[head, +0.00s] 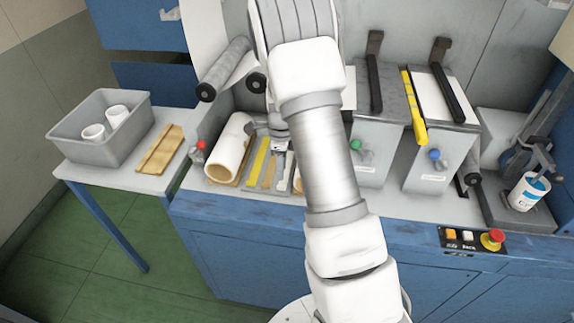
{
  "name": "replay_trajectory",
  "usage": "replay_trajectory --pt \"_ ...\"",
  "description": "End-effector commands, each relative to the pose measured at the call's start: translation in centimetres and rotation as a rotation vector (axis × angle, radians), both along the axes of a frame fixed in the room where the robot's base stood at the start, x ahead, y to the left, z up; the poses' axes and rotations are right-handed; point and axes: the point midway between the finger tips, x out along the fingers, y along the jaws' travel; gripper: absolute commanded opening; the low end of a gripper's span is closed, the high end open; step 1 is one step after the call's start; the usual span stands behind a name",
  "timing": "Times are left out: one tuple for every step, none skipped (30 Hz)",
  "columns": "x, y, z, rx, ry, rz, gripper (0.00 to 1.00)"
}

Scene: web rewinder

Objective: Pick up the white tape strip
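My arm reaches over the blue machine, and my gripper (280,152) is small and partly covered by my arm links. It is low over the bench between the white roll and the grey boxes, beside a yellow strip (261,158). I cannot tell if its fingers are open or shut, or if they hold anything. Pale narrow pieces show around the gripper, and part of that area is hidden behind my arm.
A large white roll (231,147) lies left of the yellow strip. Grey boxes (438,133) with levers stand right of my arm. A side table holds a grey bin (103,140) and a tan tray (160,150). A red stop button (493,238) sits on the front right edge.

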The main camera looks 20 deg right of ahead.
Motion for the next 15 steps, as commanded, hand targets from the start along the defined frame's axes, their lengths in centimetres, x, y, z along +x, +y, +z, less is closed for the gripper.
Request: replay_trajectory --pt "-0.1 0.0 -0.5 0.0 0.002 0.0 0.39" --pt "-0.1 0.0 -0.6 0.0 0.002 0.0 0.39" --pt "0.0 0.0 -0.8 0.001 0.001 0.0 0.39" --pt "0.0 0.0 -0.9 0.001 0.001 0.0 0.39" --pt "-0.1 0.0 -1.1 0.001 0.001 0.0 0.39" --pt "-0.1 0.1 -1.4 0.001 0.002 0.0 0.39" --pt "-0.2 0.2 -1.7 0.002 0.002 0.0 0.39" --pt "-0.3 0.2 -2.2 0.002 0.003 0.0 0.39" --pt "-0.4 0.3 -2.8 0.001 0.004 0.0 0.39" --pt "-0.4 0.4 -3.3 0.002 0.005 0.0 0.39" --pt "-0.5 0.5 -3.8 0.002 0.003 0.0 0.39" --pt "-0.5 0.5 -4.4 0.001 0.004 0.0 0.39" --pt "-0.4 0.5 -4.8 0.0 0.002 0.0 0.39" --pt "-0.4 0.5 -5.1 0.0 0.002 0.0 0.39" --pt "-0.4 0.5 -5.5 0.0 0.002 0.0 0.39"
